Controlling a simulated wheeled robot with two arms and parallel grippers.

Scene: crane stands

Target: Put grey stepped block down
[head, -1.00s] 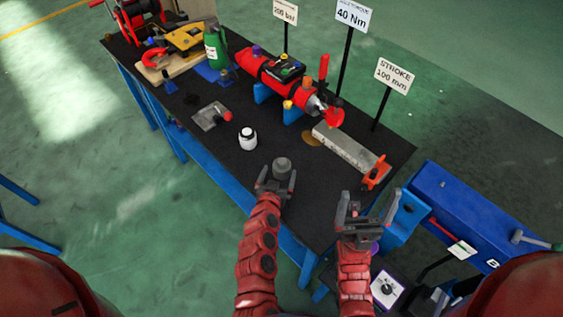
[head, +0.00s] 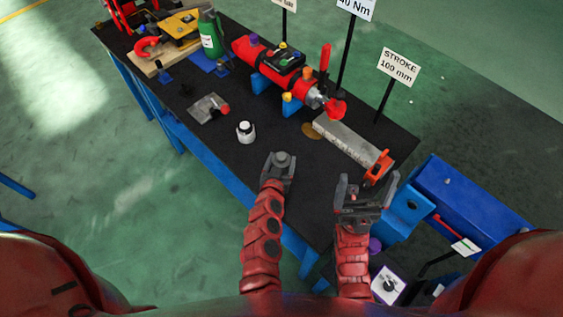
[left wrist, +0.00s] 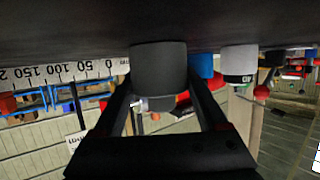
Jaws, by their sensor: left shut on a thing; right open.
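The grey stepped block (head: 282,158) is a small dark grey round piece with a narrower top. It is at the front edge area of the black bench top (head: 315,190). My left gripper (head: 279,167) is shut on it. In the left wrist view the block (left wrist: 159,68) shows between the two fingers, close to the dark bench surface; I cannot tell whether it touches. My right gripper (head: 366,188) is open and empty, near the bench's right front corner.
A grey bar (head: 345,141) with an orange clamp (head: 378,168) lies to the right. A red cylinder tool (head: 275,69) lies behind. A blue box (head: 460,195) stands at the right.

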